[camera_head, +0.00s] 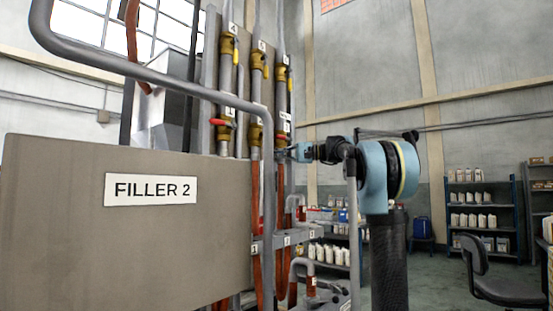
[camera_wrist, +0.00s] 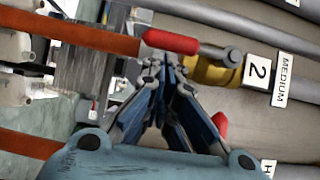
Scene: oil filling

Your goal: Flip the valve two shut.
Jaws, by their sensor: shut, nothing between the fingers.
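Valve two shows in the wrist view as a brass body (camera_wrist: 213,72) beside a label "2" and "MEDIUM" (camera_wrist: 270,77). Its red handle (camera_wrist: 170,41) lies roughly along the line of the pipe and orange hose. My gripper (camera_wrist: 165,66) is shut and empty, its tips just below the red handle in the picture; I cannot tell whether they touch it. In the head view my gripper (camera_head: 287,152) is at the pipes, right of the filler panel. A red handle (camera_head: 280,149) shows beside it; which valve it belongs to is unclear.
The grey FILLER 2 panel (camera_head: 70,225) and a bent grey rail (camera_head: 150,72) stand in front of the pipes. Another red handle (camera_wrist: 220,125) is partly hidden behind my gripper. A chair (camera_head: 490,270) and shelves (camera_head: 480,215) are at the right.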

